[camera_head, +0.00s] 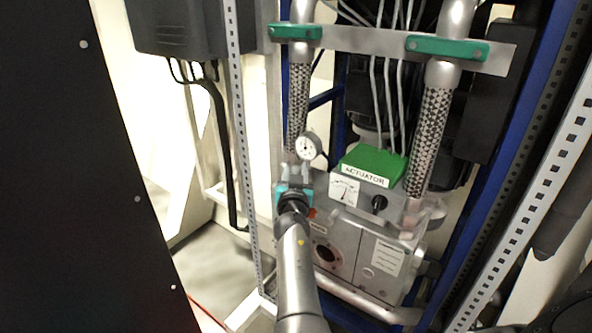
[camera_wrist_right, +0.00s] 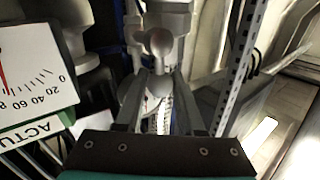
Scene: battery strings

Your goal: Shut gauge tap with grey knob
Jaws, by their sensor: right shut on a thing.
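The round white pressure gauge (camera_head: 308,146) stands on the pipework left of the green-topped actuator box. My right gripper (camera_head: 297,174) reaches up to the tap just below the gauge; its body hides most of the tap in the head view. In the right wrist view, the rounded grey knob (camera_wrist_right: 159,82) sits between the two fingers of my right gripper (camera_wrist_right: 160,76), which is shut on it. The knob's turn angle is hard to tell. My left gripper is not in view.
The actuator box (camera_head: 361,186) with a dial and black knob is close on the right. Braided hoses (camera_head: 428,140) rise to green clamps (camera_head: 447,48). A perforated upright (camera_head: 240,130) stands left of my arm, and a dark panel (camera_head: 80,180) fills the far left.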

